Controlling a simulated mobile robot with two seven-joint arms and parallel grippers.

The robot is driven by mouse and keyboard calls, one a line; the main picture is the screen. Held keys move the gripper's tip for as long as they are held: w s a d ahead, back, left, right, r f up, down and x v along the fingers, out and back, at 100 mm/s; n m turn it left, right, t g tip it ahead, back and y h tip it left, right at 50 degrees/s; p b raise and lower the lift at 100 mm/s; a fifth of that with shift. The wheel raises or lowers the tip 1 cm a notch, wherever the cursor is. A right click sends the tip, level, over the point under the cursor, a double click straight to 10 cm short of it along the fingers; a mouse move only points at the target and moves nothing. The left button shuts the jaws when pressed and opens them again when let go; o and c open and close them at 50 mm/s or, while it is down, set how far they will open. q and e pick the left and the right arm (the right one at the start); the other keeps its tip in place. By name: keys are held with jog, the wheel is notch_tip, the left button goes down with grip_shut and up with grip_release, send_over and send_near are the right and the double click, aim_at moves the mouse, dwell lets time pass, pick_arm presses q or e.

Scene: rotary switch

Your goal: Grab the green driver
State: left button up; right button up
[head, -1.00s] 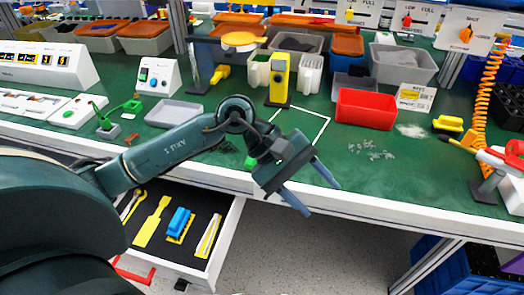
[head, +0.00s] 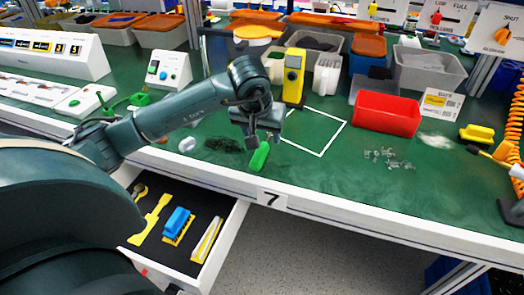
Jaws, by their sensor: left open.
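The green driver (head: 259,157) lies on the green bench top near its front edge, its rounded green body showing. My left gripper (head: 263,141) points down just behind and above the driver's upper end, jaws open. The fingers look close to the driver, but I cannot tell whether they touch it or stand around it. Any shaft of the driver is hidden or too dark to make out. My right gripper is not in view.
A yellow device (head: 293,77) stands behind the gripper. A white square outline (head: 334,138) and small loose parts (head: 388,158) lie to the right, before a red bin (head: 388,114). An open drawer (head: 222,238) with yellow tools and a blue block is below the bench.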

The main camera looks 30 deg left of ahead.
aim_at(263, 145)
pick_arm(q)
jog(key=x, duration=0.4)
jog(key=shift+s+f, duration=0.1)
jog(key=shift+s, duration=0.3)
jog(key=shift+w+a+f, duration=0.1)
jog(key=shift+w+f, duration=0.15)
jog(key=shift+f, duration=0.25)
jog(key=shift+c, duration=0.4)
jog(key=c, duration=1.1)
